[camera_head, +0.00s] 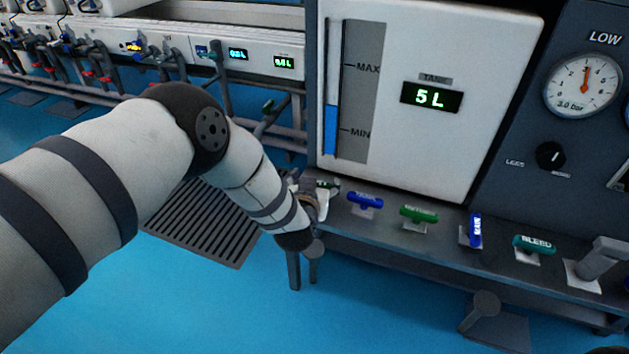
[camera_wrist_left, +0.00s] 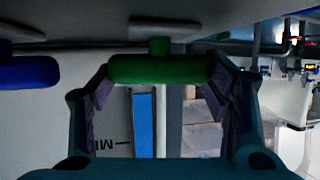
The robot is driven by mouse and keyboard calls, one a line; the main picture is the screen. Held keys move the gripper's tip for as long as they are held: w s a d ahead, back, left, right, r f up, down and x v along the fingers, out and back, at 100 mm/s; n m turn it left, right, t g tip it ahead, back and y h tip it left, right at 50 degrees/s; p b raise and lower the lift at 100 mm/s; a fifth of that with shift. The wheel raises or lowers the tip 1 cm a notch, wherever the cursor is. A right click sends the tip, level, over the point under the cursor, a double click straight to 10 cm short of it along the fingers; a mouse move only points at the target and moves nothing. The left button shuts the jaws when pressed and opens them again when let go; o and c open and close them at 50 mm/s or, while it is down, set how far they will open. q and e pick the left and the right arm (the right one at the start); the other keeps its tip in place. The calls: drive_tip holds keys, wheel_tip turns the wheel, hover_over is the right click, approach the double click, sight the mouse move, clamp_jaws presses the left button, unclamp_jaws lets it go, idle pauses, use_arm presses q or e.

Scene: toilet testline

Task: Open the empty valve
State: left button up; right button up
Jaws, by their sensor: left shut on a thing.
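The leftmost green valve handle (camera_head: 328,184) stands at the left end of the ledge below the tank panel, partly covered by my left gripper. Its label cannot be read. My left gripper (camera_head: 312,203) is at this handle, mostly hidden behind my wrist. In the left wrist view, the green handle (camera_wrist_left: 160,69) lies crosswise between the two fingers of the left gripper (camera_wrist_left: 159,83), which is shut on it.
Right of it on the ledge are a blue handle (camera_head: 365,200), a green handle (camera_head: 418,214), an upright blue handle (camera_head: 475,230) and a teal BLEED handle (camera_head: 534,244). The tank display (camera_head: 431,97) reads 5 L. Blue floor lies below.

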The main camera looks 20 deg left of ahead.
use_arm(q)
drive_tip(key=shift+d+f+n+g+y, duration=0.15)
drive_tip(key=shift+n+g+y, duration=0.15)
drive_tip(key=shift+n+y, duration=0.55)
drive_tip(key=shift+f+n+g+y+b, duration=0.1)
drive_tip(key=shift+n+g+y+b, duration=0.3)
drive_tip(key=shift+n+y+b, duration=0.35)
drive_tip(key=shift+n+g+y+b, duration=0.95)
drive_tip(key=shift+n+y, duration=0.45)
drive_tip(key=shift+y, duration=0.1)
use_arm(e)
drive_tip(key=f, duration=0.1)
drive_tip(key=s+f, duration=0.1)
drive_tip(key=f, duration=0.1)
drive_tip(key=shift+s+a+f+g, duration=0.1)
drive_tip(key=shift+g, duration=0.2)
use_arm(q)
drive_tip(key=shift+n+y, duration=0.3)
drive_tip(key=o, duration=1.2)
drive_tip(key=shift+r, duration=0.2)
drive_tip(key=shift+c, duration=0.2)
